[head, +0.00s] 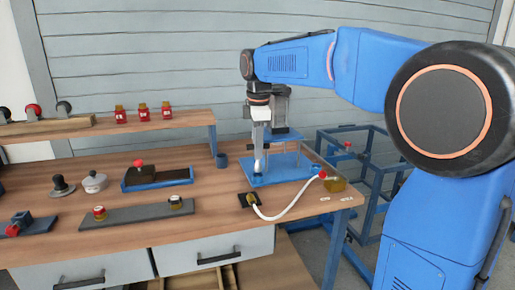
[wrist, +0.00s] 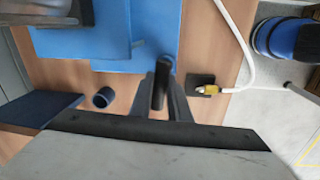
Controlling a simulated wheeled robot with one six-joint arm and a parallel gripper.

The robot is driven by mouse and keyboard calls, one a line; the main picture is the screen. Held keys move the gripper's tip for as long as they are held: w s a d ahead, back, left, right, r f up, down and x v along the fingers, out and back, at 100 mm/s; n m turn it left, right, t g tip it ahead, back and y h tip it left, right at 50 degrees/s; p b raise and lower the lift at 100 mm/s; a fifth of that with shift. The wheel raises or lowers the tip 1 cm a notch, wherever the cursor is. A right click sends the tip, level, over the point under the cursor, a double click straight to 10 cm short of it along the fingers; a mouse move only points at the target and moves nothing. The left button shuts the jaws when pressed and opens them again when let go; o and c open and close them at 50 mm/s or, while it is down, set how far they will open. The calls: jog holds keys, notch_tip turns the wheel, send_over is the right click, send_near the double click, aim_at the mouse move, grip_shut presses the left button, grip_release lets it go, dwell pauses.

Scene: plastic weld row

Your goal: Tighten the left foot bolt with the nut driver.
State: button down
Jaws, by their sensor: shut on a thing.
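My gripper (head: 259,165) points straight down over the front left part of the blue base plate (head: 290,168). In the wrist view its fingers are closed on a dark upright rod, the nut driver (wrist: 160,88). The driver's lower end is at or just above a small blue foot (head: 258,177) at the plate's left front corner. I cannot tell whether the driver touches the bolt. The left foot bolt itself is hidden under the driver and fingers. The blue plate also fills the top left of the wrist view (wrist: 85,42).
A black pad (head: 242,200) with a yellow fitting lies close in front, and a white hose (head: 290,215) arcs from it to the right. A dark cup (head: 222,160) stands left of the plate. A blue tray (head: 157,180) lies further left. A blue frame (head: 375,180) stands off the table's right.

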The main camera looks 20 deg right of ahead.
aim_at(257, 164)
jog(key=shift+f, duration=0.2)
dwell(0.6)
jog(key=shift+f, duration=0.5)
jog(key=shift+f, duration=0.95)
dwell(1.6)
dwell(0.3)
